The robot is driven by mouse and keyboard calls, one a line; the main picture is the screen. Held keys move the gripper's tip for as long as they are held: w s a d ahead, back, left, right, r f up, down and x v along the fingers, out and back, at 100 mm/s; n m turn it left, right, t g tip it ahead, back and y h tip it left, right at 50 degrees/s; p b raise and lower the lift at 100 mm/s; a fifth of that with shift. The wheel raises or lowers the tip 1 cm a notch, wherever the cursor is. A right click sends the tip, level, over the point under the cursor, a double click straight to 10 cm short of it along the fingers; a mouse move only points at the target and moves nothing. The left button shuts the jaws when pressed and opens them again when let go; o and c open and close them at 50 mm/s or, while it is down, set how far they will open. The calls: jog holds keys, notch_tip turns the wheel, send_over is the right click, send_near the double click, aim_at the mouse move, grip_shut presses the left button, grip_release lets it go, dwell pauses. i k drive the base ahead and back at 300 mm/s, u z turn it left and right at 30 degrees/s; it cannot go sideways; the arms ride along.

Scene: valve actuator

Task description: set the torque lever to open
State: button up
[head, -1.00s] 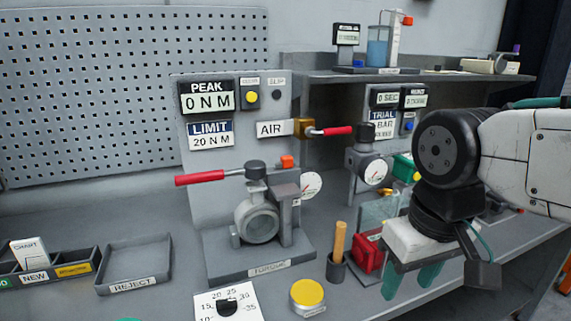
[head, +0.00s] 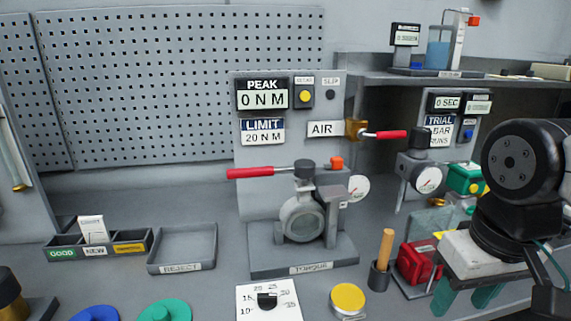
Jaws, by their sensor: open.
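The torque lever (head: 262,172) is a red-handled lever on top of the grey valve fixture, on the stand labelled TORQUE (head: 303,268). Its handle points left, about level, from the dark hub (head: 305,168). The round valve body (head: 303,220) sits below it. An orange block (head: 337,162) stands just right of the hub. My gripper (head: 464,298), with green fingers, is open and empty at the lower right, well right of the lever and apart from it. Part of my arm is cut off by the right edge.
A second red lever (head: 385,135) by the AIR label points right. The peak display (head: 263,94) reads 0 N M. A wooden-handled tool in a cup (head: 379,276), a yellow-topped disc (head: 347,299) and a red box (head: 416,262) stand between gripper and fixture. The REJECT tray (head: 183,251) is left.

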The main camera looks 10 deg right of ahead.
aim_at(303, 169)
jog(key=z, duration=0.05)
jog(key=k, duration=1.1)
jog(key=u, duration=0.95)
jog(key=i, duration=1.45)
jog(key=z, duration=0.75)
